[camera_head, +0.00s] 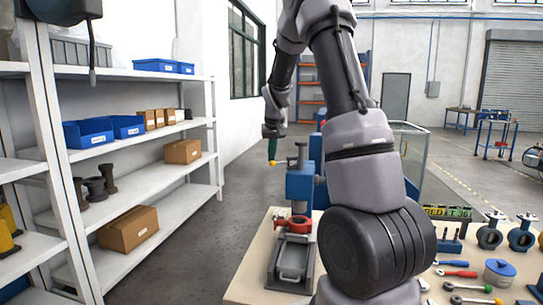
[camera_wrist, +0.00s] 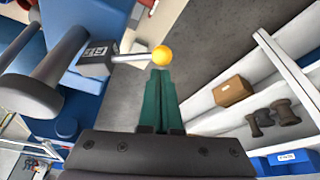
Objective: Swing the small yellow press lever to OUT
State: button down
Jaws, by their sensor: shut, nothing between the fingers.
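The small press lever has a yellow ball knob (camera_wrist: 162,55) on a thin pale rod. The rod runs left to a grey hub (camera_wrist: 95,60) with a small label I cannot read. The knob also shows in the head view (camera_head: 272,163), sticking out to the left of the blue press (camera_head: 300,186). My gripper (camera_wrist: 160,72) has green fingers, shut together and empty. Their tips are right by the knob; I cannot tell if they touch it. In the head view, my gripper (camera_head: 272,150) points down at the knob. My arm hides part of the press.
A grey tray (camera_head: 272,270) and a red part (camera_head: 293,222) sit on the bench below the press. Tools and small valves lie at the right of the bench. White shelves (camera_head: 150,205) with boxes and bins stand at the left, across open floor.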

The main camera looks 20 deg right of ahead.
jog(key=shift+s+n, duration=0.45)
jog(key=shift+n, duration=0.25)
jog(key=shift+s+d+n+y, duration=0.1)
jog(key=shift+s+n+y, duration=0.7)
jog(key=shift+n, duration=0.6)
jog(key=shift+s+d+n+g+y, duration=0.1)
jog(key=shift+s+d+n+y, duration=0.15)
jog(key=shift+s+n, duration=0.45)
jog(key=shift+s+d+n+g+y, duration=0.1)
jog(key=shift+s+d+n+y, duration=0.1)
jog(key=shift+s+n, duration=0.45)
jog(key=shift+s+d+n+g+y, duration=0.15)
jog(key=shift+s+d+n, duration=0.1)
jog(key=shift+s+n, duration=0.4)
jog(key=shift+d, duration=0.1)
